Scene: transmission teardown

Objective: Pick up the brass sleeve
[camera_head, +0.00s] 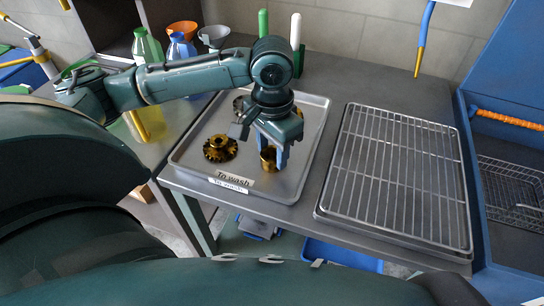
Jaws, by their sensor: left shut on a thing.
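The brass sleeve (267,160) is a short golden cylinder in the right part of the grey tray labelled "To wash" (290,188). My left gripper (271,152) points down over the tray from above and is shut on the sleeve. Its fingers and palm hide part of the sleeve, and I cannot tell whether the sleeve touches the tray floor. My right gripper is not in view.
A brass gear (220,148) lies in the tray, left of the sleeve. Another part behind it is mostly hidden by my arm. A wire rack (400,170) stands empty on the right. Bottles (180,50) and funnels stand at the back left.

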